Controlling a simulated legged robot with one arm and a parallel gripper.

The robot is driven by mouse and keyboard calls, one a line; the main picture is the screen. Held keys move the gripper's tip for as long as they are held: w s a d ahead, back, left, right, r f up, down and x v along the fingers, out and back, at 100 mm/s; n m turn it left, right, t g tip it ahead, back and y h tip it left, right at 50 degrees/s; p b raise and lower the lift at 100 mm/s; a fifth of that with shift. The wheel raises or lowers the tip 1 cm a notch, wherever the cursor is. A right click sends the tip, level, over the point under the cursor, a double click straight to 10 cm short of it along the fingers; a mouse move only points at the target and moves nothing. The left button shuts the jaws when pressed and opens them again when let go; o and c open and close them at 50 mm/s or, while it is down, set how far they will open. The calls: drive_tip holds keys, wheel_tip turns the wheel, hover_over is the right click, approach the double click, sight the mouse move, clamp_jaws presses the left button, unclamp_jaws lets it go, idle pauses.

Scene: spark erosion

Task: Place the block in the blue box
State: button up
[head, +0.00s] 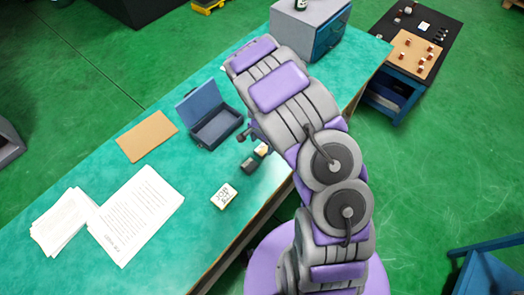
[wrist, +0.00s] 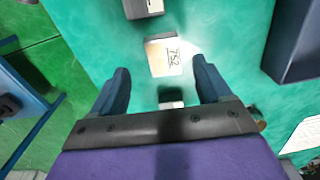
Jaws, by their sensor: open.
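The open blue box (head: 215,125) stands on the teal table with its lid tilted back, and part of it shows at the right of the wrist view (wrist: 293,45). A pale block (wrist: 165,57) with dark markings like "752" lies on the table just beyond and between my fingertips, apart from both. My gripper (wrist: 161,69) is open and empty above the table. In the head view my arm hides most of the gripper. A pale piece (head: 262,149) and a dark piece (head: 250,166) lie beside it there. A white-topped block (head: 223,195) lies nearer.
A brown envelope (head: 147,136) and printed papers (head: 135,215) lie left on the table. A grey-blue cabinet (head: 310,28) stands at the far end. A small black-and-white item (wrist: 171,98) shows between my fingers. Green floor is right.

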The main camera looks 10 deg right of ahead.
sight(262, 149)
drive_tip(key=shift+w+f+b, duration=0.2)
drive_tip(key=shift+f+b, duration=0.1)
drive_tip(key=shift+f, duration=1.05)
drive_tip(key=shift+w+f+b, duration=0.2)
drive_tip(key=shift+f+b, duration=0.05)
drive_tip(key=shift+f, duration=1.05)
drive_tip(key=shift+c, duration=0.3)
clamp_jaws()
